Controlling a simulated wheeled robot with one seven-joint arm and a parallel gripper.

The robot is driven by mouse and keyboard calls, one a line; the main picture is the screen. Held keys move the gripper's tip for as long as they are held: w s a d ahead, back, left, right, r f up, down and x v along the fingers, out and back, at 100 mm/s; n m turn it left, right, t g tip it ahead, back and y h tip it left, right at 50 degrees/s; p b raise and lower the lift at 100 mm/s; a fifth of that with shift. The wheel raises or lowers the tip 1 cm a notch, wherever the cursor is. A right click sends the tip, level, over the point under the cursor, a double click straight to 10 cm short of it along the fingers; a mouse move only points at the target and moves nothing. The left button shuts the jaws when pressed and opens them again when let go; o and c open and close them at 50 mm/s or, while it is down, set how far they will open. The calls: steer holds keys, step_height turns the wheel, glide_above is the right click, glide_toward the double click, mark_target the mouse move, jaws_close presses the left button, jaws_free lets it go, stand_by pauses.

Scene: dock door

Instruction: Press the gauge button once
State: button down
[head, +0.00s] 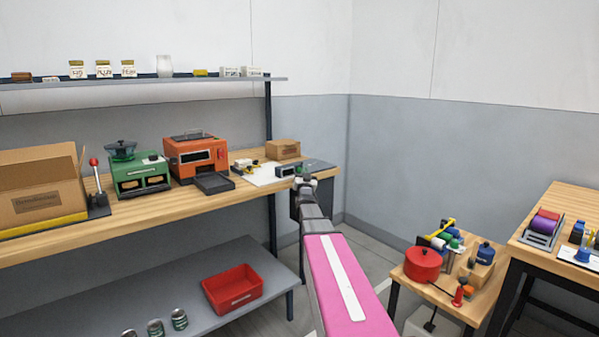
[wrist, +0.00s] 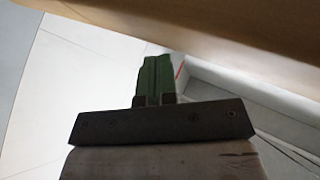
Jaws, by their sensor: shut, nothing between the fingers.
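A small dark grey device that looks like the gauge (head: 286,171) sits at the right end of the wooden workbench, near the front edge. Its button cannot be made out in the head view. My gripper (head: 299,170) is at the bench's right end, close to the device and partly overlapping it in the picture. I cannot tell whether they touch. In the wrist view my gripper's green fingers (wrist: 154,75) are together with nothing between them. The gauge is not recognisable there.
A tan wooden surface (wrist: 240,35) is close to the fingers in the wrist view. On the workbench (head: 130,210) stand an orange machine (head: 196,155), a green machine (head: 140,175) and cardboard boxes. A low table (head: 455,302) at right holds a red pot (head: 423,264).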

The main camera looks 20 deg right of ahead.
steer(key=shift+w, duration=0.2)
stand_by(0.7)
steer(key=shift+w+a, duration=0.15)
steer(key=shift+w, duration=0.1)
steer(key=shift+w+a, duration=0.25)
steer(key=shift+w, duration=0.5)
stand_by(1.3)
steer(key=shift+s+f, duration=0.15)
steer(key=shift+s+d+f, duration=0.2)
steer(key=shift+s+d, duration=0.05)
steer(key=shift+s, duration=0.35)
steer(key=shift+s+r, duration=0.1)
